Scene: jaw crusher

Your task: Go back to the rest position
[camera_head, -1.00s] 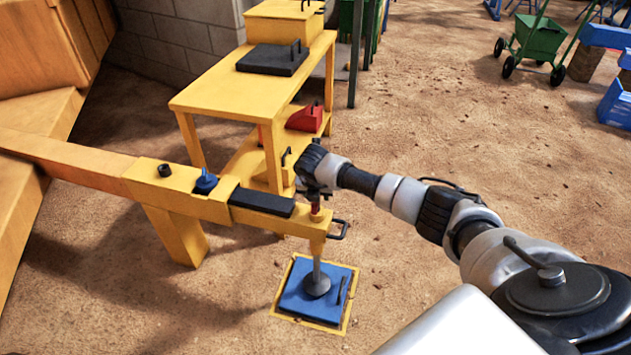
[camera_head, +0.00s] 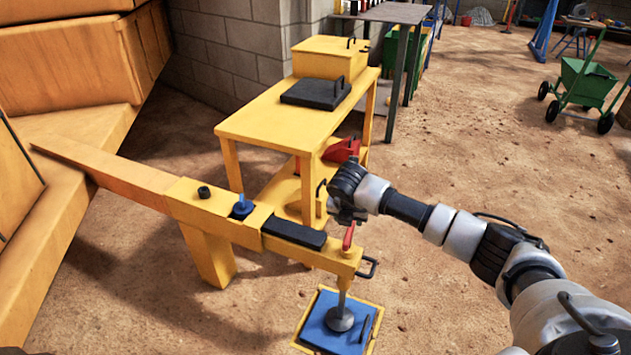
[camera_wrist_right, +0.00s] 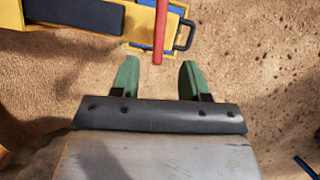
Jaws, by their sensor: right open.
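My right gripper (camera_head: 347,216) hangs just above the red handle (camera_head: 349,237) at the end of the yellow beam (camera_head: 230,222). In the right wrist view the gripper's green fingers (camera_wrist_right: 159,66) are spread apart. The lower tip of the red handle (camera_wrist_right: 160,35) shows near the gap, with nothing clamped between the fingers. My left gripper is in neither view.
Open dirt ground lies to the right; a green cart (camera_head: 588,84) stands beyond.

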